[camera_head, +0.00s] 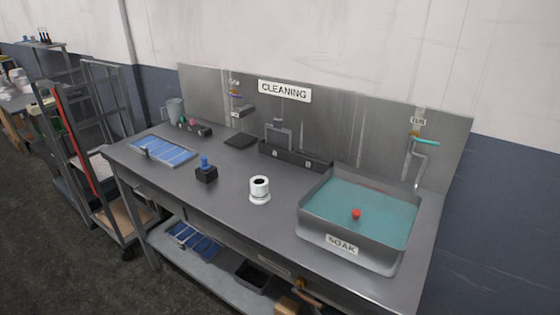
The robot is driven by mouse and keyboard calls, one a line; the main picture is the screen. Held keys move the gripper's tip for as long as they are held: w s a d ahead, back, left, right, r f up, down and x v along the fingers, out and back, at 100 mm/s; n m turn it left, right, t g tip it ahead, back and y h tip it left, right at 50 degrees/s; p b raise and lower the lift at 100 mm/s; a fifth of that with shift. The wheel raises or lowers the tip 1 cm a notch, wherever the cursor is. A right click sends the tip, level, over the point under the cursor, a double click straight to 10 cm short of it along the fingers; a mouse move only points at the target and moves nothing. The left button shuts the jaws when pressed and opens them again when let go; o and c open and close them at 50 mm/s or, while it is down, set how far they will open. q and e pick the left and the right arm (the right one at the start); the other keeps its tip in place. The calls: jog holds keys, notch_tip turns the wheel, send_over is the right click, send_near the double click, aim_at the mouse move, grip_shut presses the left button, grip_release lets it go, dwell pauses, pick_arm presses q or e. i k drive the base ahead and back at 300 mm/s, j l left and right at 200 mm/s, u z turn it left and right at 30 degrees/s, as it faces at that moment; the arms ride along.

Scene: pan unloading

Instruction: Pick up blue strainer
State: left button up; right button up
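A small blue piece (205,161) stands upright in a black block (206,174) on the steel table, left of the middle. It is the only small blue item on the tabletop, but it is too small to tell for sure whether it is the blue strainer. A flat blue panelled tray (165,150) lies at the table's left end. Neither of my grippers shows in the head view.
A white round canister (260,189) stands mid-table. A steel basin (347,243) labelled SOAK holds teal liquid with a red item (356,214) in it, at right. A black long bin (295,155) lies along the back. Carts (100,110) stand at left.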

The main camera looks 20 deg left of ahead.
aim_at(205, 167)
jog(key=j+z, duration=0.25)
jog(key=j, duration=0.15)
jog(key=j+z, duration=0.2)
jog(key=j, duration=0.25)
jog(key=k+j+z, duration=0.1)
jog(key=j+z, duration=0.15)
jog(key=j, duration=0.15)
jog(key=j+z, duration=0.25)
jog(key=j, duration=0.15)
jog(key=k+j+z, duration=0.2)
jog(key=j, duration=0.2)
jog(key=k+j+z, duration=0.25)
jog(key=i+j, duration=0.1)
